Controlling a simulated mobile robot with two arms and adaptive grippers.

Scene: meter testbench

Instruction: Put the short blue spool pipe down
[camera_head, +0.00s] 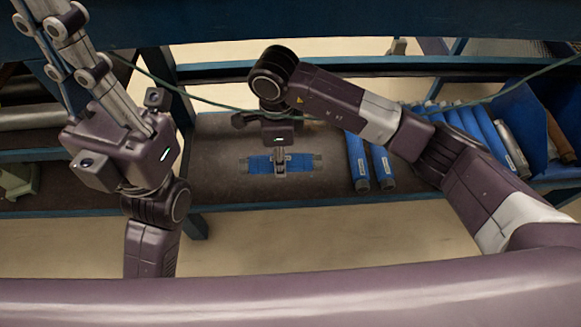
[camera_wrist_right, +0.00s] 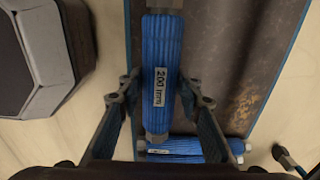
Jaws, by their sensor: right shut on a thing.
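The short blue spool pipe (camera_head: 262,165) has grey metal ends and lies level, left to right, over the brown shelf in the head view. In the right wrist view the pipe (camera_wrist_right: 161,50) runs upright in the picture and bears a white "200 mm" label. My right gripper (camera_head: 280,167) points down and is shut on the pipe's middle; its fingers also flank it in the wrist view. I cannot tell whether the pipe touches the shelf. My left gripper (camera_head: 60,30) is raised at the upper left, away from the pipe, its fingertips cut off by the frame.
The brown shelf (camera_head: 225,185) is clear around the pipe, with a blue front edge. Two blue pipes (camera_head: 357,160) (camera_head: 381,166) lie crosswise to the right. Several more lie farther right beside a blue bin (camera_head: 522,118). A green cable (camera_head: 215,104) hangs across the back.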

